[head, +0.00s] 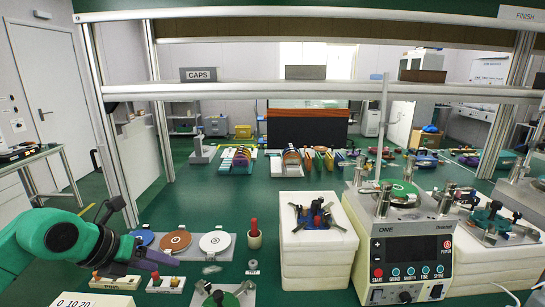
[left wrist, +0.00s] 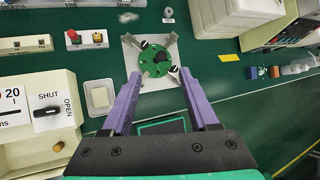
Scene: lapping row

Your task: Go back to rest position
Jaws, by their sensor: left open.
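My left arm comes in from the left in the head view, with green links and a dark hand. My left gripper (head: 168,261) has purple fingers and is above the green table, just in front of the coloured discs. In the left wrist view the left gripper (left wrist: 160,72) has its fingers apart, with nothing between them. Beyond the fingertips lies a green round fixture (left wrist: 156,60) on a pale plate, which also shows at the bottom of the head view (head: 220,298). My right gripper is not in view.
Blue, orange and white discs (head: 214,241) lie on a plate near the gripper. A red-handled tool stands in a cup (head: 254,240). A white block (head: 317,255) and the ONE machine (head: 404,262) stand right. A SHUT/OPEN switch box (left wrist: 38,125) is close left of the fingers.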

